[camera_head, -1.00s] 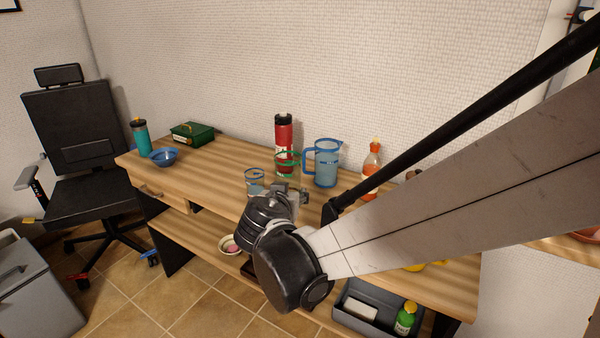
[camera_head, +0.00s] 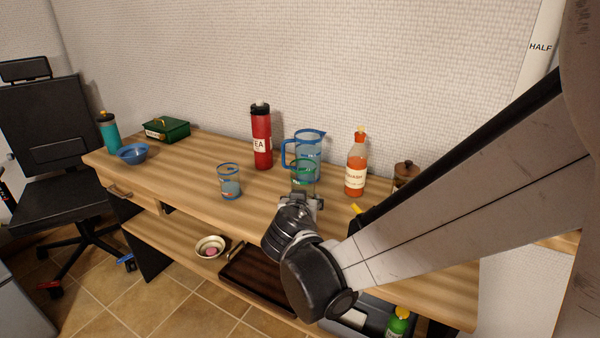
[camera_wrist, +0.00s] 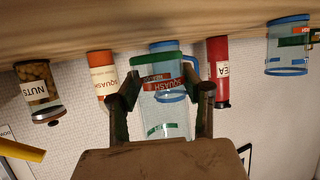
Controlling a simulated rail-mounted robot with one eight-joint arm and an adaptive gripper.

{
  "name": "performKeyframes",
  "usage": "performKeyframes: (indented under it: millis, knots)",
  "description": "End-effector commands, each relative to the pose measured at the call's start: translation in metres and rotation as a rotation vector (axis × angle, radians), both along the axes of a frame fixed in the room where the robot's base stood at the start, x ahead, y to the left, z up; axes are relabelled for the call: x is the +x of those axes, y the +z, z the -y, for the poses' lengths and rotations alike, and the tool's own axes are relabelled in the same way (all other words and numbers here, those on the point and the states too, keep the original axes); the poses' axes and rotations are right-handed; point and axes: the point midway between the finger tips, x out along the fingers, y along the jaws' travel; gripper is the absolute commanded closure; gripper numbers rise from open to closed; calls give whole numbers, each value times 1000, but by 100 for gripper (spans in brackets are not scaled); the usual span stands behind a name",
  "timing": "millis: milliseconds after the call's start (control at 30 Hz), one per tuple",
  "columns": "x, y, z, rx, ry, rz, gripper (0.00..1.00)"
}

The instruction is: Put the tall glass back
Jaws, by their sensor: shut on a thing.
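A clear tall glass with green bands (camera_head: 304,170) is between the fingers of my gripper (camera_head: 300,202), which is shut on it. In the wrist view, which is upside down, the glass (camera_wrist: 163,118) sits between both fingers (camera_wrist: 164,100). It is in front of the blue-rimmed pitcher (camera_head: 308,145), which shows partly through it. Whether its base touches the tabletop, I cannot tell. A shorter blue-rimmed glass (camera_head: 230,187) stands on the table to the left.
The wooden table (camera_head: 190,170) also holds a red tea flask (camera_head: 262,140), an orange squash bottle (camera_head: 355,172), a nuts jar (camera_wrist: 39,90), a blue bowl (camera_head: 133,154), a teal bottle (camera_head: 109,132) and a green box (camera_head: 167,130). The table's left middle is clear. A dark tray (camera_head: 262,278) lies on the lower shelf.

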Motion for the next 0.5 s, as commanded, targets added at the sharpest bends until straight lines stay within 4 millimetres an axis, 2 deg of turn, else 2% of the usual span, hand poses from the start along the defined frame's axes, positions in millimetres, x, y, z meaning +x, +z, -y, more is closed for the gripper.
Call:
performKeyframes:
  millis: [33,200,500]
  knots:
    - [0,-11,-1,-1,1,0,96]
    - [-1,-29,-3,0,5,0,96]
    - [-1,-29,-4,0,5,0,96]
